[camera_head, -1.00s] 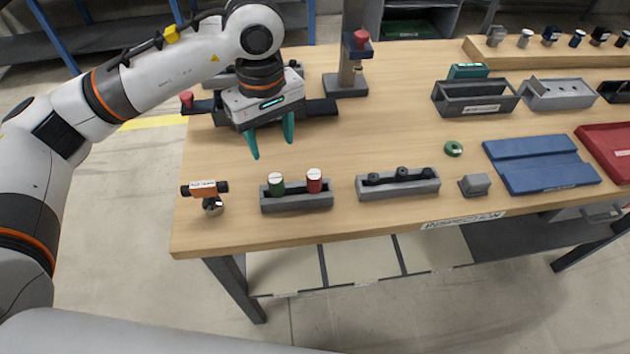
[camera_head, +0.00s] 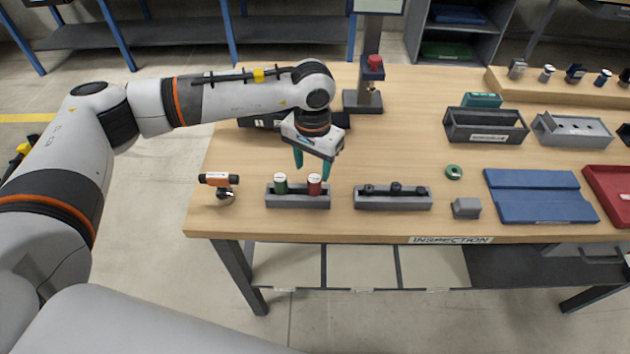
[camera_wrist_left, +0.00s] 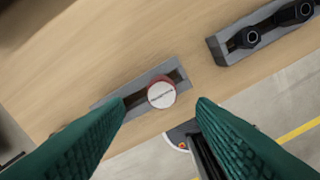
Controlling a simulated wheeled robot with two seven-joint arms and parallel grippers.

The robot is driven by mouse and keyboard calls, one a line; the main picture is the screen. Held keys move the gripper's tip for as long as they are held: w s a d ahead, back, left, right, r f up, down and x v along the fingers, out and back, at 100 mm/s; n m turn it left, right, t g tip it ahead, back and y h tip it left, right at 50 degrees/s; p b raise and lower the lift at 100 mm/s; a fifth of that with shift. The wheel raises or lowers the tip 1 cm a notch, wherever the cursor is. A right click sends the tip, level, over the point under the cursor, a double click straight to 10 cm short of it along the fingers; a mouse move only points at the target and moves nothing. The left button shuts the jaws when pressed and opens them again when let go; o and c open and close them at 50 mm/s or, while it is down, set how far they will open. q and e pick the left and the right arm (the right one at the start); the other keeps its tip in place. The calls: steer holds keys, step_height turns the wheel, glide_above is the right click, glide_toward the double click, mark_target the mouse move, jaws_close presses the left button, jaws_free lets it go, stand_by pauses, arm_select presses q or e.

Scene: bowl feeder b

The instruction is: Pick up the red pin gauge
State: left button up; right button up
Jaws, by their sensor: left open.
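The red pin gauge (camera_head: 314,185), with a white top, stands upright in a small grey holder (camera_head: 297,202), beside a green pin gauge (camera_head: 281,183) to its left. My left gripper (camera_head: 312,166) is open, its teal fingers pointing down just above and behind the red gauge. In the left wrist view, the red gauge (camera_wrist_left: 161,93) shows from above between the two spread fingers, untouched. The green gauge is not visible there. My right gripper is not in view.
An orange and black device (camera_head: 219,184) stands left of the holder. A grey holder with black knobs (camera_head: 393,200) stands to its right. A grey stand (camera_head: 365,98) rises behind the gripper. Blue trays (camera_head: 540,196) lie at the right.

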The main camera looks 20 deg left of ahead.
mark_target(314, 178)
arm_select(q)
steer(key=shift+d+f, duration=0.15)
steer(key=shift+f, duration=0.35)
step_height(314, 178, down, 5)
steer(key=p, duration=0.3)
steer(key=shift+w+r, duration=0.15)
steer(key=shift+r, duration=0.05)
steer(key=shift+f, duration=0.2)
steer(key=c, duration=1.1)
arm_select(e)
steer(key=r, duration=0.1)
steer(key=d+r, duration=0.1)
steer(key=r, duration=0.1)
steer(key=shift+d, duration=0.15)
